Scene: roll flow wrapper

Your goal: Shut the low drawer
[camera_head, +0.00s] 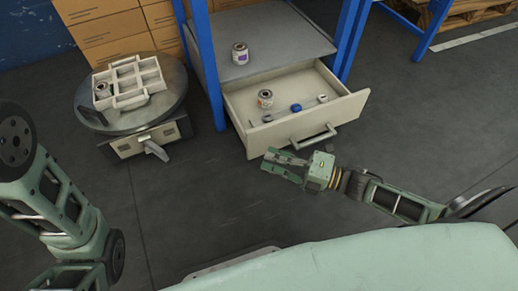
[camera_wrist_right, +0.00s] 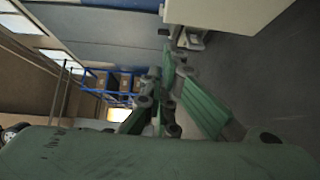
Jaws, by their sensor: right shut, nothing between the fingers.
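The low drawer (camera_head: 352,107) is pulled out of the cabinet under the grey top, and its pale front faces me. Its bar handle (camera_head: 313,135) sits on the front panel. In the right wrist view, a pale panel (camera_wrist_right: 225,15) with a handle (camera_wrist_right: 193,38) shows at the top. My right gripper (camera_head: 272,161) is shut and empty, low in front of the drawer, just left of the handle and apart from it as far as I can see. Its fingers also show in the right wrist view (camera_wrist_right: 168,85). My left arm enters at the left, but its gripper is out of view.
The drawer holds a can (camera_head: 265,99), a blue item (camera_head: 296,107) and small pieces. Another can (camera_head: 240,53) stands on the cabinet top (camera_head: 285,40). Blue posts flank the cabinet. A round stand (camera_head: 170,104) with a white tray (camera_head: 152,78) is at left. Floor in front is clear.

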